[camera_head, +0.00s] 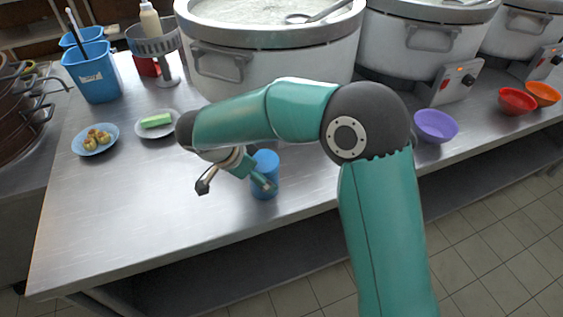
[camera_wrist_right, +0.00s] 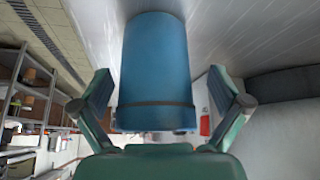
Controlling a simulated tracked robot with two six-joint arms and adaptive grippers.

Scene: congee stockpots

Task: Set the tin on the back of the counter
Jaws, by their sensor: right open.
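A blue cylindrical tin (camera_head: 265,174) stands on the steel counter (camera_head: 195,198) near its front edge, in the middle of the head view. In the right wrist view the tin (camera_wrist_right: 155,65) fills the centre, between the two spread fingers. My right gripper (camera_head: 236,188) is open beside the tin, with one finger in front of it and the other out to the left. The fingers do not look closed on the tin. My right arm hides part of the counter behind the tin. My left gripper is not in view.
Large stockpots (camera_head: 275,62) stand along the back. A blue dish of food (camera_head: 95,148), a plate with a green block (camera_head: 143,130) and a blue bucket (camera_head: 95,75) are at left. A purple bowl (camera_head: 435,126) is at right. The front left counter is clear.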

